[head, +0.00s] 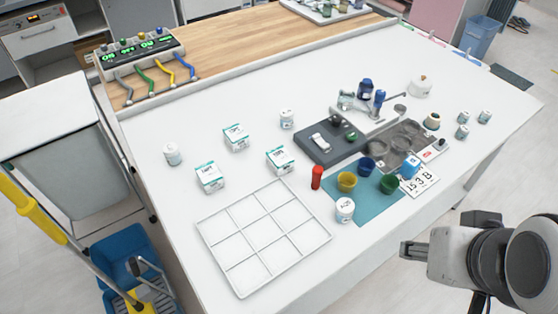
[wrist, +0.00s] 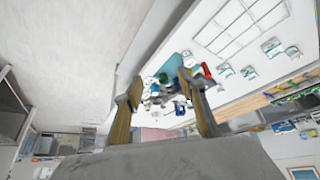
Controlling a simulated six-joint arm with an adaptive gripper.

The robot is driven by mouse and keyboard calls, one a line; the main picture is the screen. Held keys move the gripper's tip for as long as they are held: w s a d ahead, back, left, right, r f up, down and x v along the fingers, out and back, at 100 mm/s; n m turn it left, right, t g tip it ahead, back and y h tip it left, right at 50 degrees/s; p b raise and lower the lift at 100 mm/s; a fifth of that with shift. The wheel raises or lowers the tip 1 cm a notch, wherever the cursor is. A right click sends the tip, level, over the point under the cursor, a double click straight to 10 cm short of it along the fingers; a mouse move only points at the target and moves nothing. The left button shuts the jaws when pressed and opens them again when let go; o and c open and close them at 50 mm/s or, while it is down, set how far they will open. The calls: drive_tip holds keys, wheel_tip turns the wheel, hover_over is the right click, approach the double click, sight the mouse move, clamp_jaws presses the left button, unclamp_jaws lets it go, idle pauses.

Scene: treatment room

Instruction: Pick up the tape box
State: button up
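Three small white boxes with teal bands and printed labels, which look like tape boxes, stand on the white table in the head view. One box (head: 210,177) is at the left, one (head: 236,137) behind it, one (head: 280,159) to the right. I cannot tell which one the task means. My gripper (head: 410,249) is at the lower right, beyond the table's edge and far from the boxes. In the wrist view my gripper (wrist: 160,92) has its fingers apart with nothing held between them. Small boxes show there beside the tray, too small to read.
An empty white compartment tray (head: 238,258) lies in front of the boxes. White jars (head: 172,154) stand nearby.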

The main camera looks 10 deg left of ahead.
drive_tip(key=o, duration=0.6)
drive_tip(key=shift+c, duration=0.2)
drive_tip(key=w+a+f+n+t+y, duration=0.2)
drive_tip(key=w+a+f, duration=0.1)
drive_tip(key=w+a, duration=0.7)
drive_tip(key=w+a+f+n+t+y, duration=0.1)
drive_tip(key=w+a+f+n+y, duration=0.15)
drive_tip(key=w+a, duration=0.8)
drive_tip(key=a+f+n+y, duration=0.1)
drive_tip(key=a+f, duration=0.4)
drive_tip(key=a, duration=0.2)
drive_tip(key=a+f+n+t+y, duration=0.1)
drive_tip(key=a+f+y, duration=0.1)
drive_tip(key=a+f, duration=0.3)
drive_tip(key=a+f+n+y, duration=0.1)
drive_tip(key=a+f, duration=0.3)
drive_tip(key=a, duration=0.4)
drive_tip(key=shift+w+a+f+n+y, duration=0.1)
drive_tip(key=shift+a+f+n+y, duration=0.15)
drive_tip(key=shift+a+f+n, duration=0.2)
drive_tip(key=shift+s+a+f, duration=0.15)
drive_tip(key=shift+s+a, duration=0.1)
